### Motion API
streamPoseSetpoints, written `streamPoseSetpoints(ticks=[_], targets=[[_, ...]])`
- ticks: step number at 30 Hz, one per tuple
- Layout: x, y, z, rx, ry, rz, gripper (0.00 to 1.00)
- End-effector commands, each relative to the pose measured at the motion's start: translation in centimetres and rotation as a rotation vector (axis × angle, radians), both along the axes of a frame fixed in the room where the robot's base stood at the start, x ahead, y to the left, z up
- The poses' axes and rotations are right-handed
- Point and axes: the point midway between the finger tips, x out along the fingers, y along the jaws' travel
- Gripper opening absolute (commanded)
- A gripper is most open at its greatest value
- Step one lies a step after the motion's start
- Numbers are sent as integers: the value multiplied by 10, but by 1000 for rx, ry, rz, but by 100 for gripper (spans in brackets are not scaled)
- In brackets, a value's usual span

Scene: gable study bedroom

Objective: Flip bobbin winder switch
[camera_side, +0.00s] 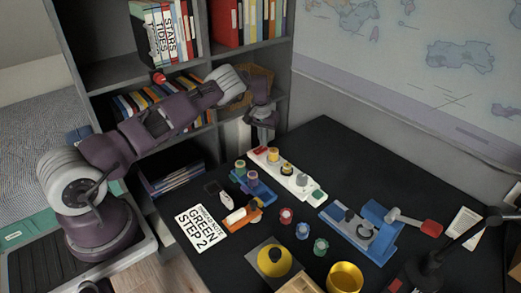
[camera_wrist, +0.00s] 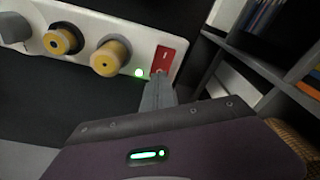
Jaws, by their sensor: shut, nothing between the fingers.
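The bobbin winder is a long white bar (camera_side: 297,180) on the dark desk, carrying yellow spools; it also fills the upper left of the wrist view (camera_wrist: 85,19). Its red rocker switch (camera_wrist: 165,59) with a white line mark is at the bar's end, nearest my gripper. A small green light (camera_wrist: 138,73) glows beside the switch. My gripper (camera_wrist: 159,76) is shut and empty, its tips at the lower edge of the switch, seemingly touching it. In the side view my gripper (camera_side: 262,142) points down over the bar's far end, partly hiding the switch.
A blue stand with bobbins (camera_side: 258,188), an orange-and-white piece (camera_side: 240,215) and a note reading "GREEN STEP 2" (camera_side: 201,231) lie nearby. A blue device with a red-ended lever (camera_side: 375,232) stands right. A bookshelf (camera_side: 113,73) rises close behind my arm.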

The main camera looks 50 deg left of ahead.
Motion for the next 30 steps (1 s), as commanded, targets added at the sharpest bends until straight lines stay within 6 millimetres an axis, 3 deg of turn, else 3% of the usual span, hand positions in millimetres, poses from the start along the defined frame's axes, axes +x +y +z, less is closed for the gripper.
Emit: streamPoseSetpoints(ticks=[23, 30], targets=[[0, 0, -11, 0, -1, 0, 0], [1, 0, 11, -1, -3, 1, 0]])
